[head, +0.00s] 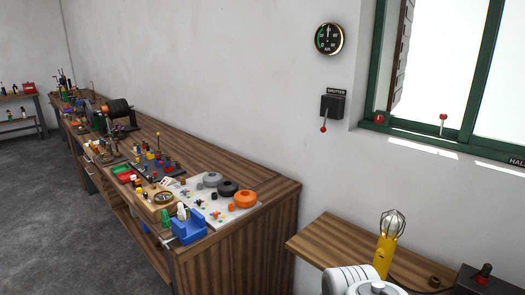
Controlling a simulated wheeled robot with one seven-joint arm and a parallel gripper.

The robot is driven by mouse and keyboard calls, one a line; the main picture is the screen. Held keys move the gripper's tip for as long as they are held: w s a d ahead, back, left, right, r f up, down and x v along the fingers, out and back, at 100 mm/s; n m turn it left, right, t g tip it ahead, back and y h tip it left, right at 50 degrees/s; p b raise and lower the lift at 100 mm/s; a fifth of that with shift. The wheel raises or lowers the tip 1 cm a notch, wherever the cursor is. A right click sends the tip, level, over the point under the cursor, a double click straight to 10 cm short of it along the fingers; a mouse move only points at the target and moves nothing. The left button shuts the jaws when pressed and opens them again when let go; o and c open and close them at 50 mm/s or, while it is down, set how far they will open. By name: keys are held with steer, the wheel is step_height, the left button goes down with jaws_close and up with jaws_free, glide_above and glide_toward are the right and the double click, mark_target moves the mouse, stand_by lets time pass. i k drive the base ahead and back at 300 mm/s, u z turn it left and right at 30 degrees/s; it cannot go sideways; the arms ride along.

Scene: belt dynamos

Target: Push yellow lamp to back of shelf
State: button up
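The yellow lamp (386,251) has a yellow handle and a wire cage on top. It stands roughly upright over the small wooden shelf (326,243) at the lower right. A white rounded part of my arm is in front of it at the bottom edge and is close to its lower end in the picture. The lamp's foot is partly hidden, so I cannot tell whether anything touches it. My gripper's fingers do not show in this view.
A dark box with a red-topped knob (484,271) is right of the lamp, with a small brown knob (434,282) between. The shelf left of the lamp is bare. A cluttered workbench (240,245) runs along the wall at left. A shutter lever (324,127) hangs above.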

mark_target(388, 238)
steer(key=u, duration=2.55)
steer(key=k, duration=0.4)
steer(key=z, duration=0.85)
